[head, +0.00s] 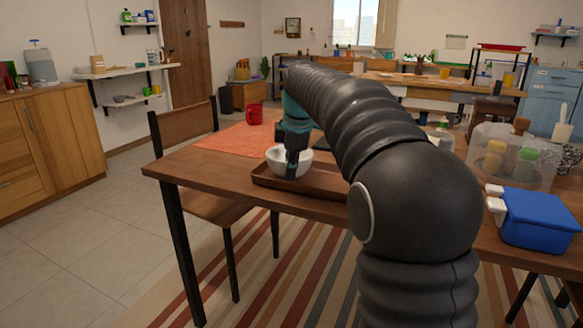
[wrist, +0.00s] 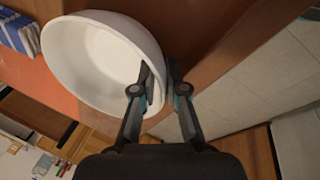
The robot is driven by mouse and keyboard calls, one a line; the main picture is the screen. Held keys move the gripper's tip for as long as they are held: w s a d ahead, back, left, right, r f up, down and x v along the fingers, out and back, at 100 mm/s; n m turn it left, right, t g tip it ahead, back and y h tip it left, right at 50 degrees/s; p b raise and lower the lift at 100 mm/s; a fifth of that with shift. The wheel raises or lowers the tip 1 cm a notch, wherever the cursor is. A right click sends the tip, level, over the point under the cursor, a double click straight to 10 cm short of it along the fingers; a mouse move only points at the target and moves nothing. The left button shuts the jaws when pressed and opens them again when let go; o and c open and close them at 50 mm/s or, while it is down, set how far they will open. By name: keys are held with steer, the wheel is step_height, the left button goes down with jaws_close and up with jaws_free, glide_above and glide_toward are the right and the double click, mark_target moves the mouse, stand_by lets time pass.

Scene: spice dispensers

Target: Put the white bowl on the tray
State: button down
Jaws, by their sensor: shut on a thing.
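The white bowl (head: 277,161) is at the left end of the brown tray (head: 322,187) in the head view, upright or nearly so. I cannot tell whether its base touches the tray. My gripper (head: 291,172) points down at the bowl's near side and is shut on its rim. In the wrist view, the bowl (wrist: 88,55) fills the upper left, and the fingers of my gripper (wrist: 160,92) pinch its wall. My arm hides the right part of the tray in the head view.
An orange cloth (head: 236,140) with a red mug (head: 254,114) lies left of the tray on the wooden table (head: 190,164). A blue box (head: 540,217) and a clear container with jars (head: 512,155) are at the right. A chair (head: 185,128) stands at the table's left.

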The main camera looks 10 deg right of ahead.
steer(key=shift+f+b, duration=0.4)
steer(key=shift+f, duration=0.15)
steer(key=c, duration=1.1)
jaws_free()
steer(key=shift+c, duration=0.2)
steer(key=a+v, duration=0.1)
steer(key=v, duration=1)
steer(key=s+f+m, duration=0.1)
steer(key=s+m, duration=0.4)
steer(key=s, duration=0.4)
steer(key=s+d+f+m+t, duration=0.1)
steer(key=s+f+m+t, duration=0.1)
steer(key=s+f+m, duration=0.9)
steer(key=s+f, duration=1)
steer(key=s, duration=0.2)
steer(key=shift+m+h, duration=0.4)
